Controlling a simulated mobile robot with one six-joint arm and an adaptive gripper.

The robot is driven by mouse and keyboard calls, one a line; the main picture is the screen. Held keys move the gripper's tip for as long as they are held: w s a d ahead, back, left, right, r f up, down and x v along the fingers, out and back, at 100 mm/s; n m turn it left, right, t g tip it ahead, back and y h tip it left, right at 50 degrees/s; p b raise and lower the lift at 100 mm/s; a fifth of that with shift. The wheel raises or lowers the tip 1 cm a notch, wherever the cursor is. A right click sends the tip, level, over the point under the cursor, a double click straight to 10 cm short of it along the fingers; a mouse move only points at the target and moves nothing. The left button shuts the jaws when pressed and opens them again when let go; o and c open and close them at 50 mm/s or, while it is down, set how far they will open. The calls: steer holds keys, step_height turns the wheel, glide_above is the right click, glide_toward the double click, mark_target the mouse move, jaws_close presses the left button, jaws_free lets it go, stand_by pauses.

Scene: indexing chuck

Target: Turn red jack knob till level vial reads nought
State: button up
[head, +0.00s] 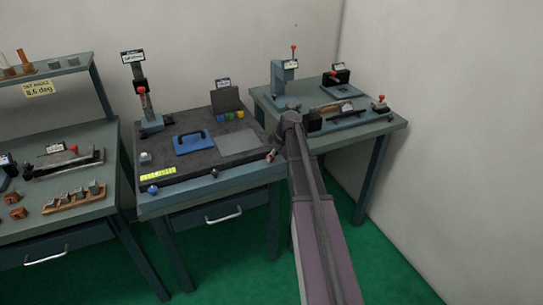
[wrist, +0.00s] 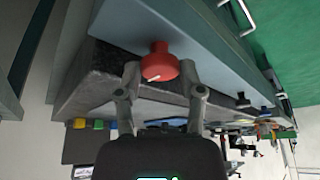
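The red jack knob (wrist: 161,66), with a white mark on its face, sticks out from the front of the dark stone plate (wrist: 92,85) in the wrist view. My gripper (wrist: 160,72) has one finger on each side of the knob, and both tips appear to touch it. In the head view, my gripper (head: 274,154) is at the plate's front right corner, and the knob is mostly hidden there. A yellow-green strip (head: 157,173), seemingly the level vial, lies at the plate's front left. Its reading is too small to make out.
A blue block with a handle (head: 193,141) and a grey square plate (head: 238,143) lie on the stone plate. A stand with a red-topped post (head: 143,100) is at its back left. Benches with fixtures stand left (head: 75,160) and right (head: 385,127).

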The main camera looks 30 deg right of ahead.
steer(key=shift+c, duration=1)
steer(key=shift+m, duration=0.3)
steer(key=m, duration=0.2)
steer(key=m+t+h, duration=0.1)
steer(key=m, duration=0.1)
steer(key=shift+s+a+h, duration=0.15)
steer(key=shift+h, duration=0.15)
steer(key=shift+m+h, duration=0.8)
steer(key=shift+m, duration=1.3)
steer(key=o, duration=0.9)
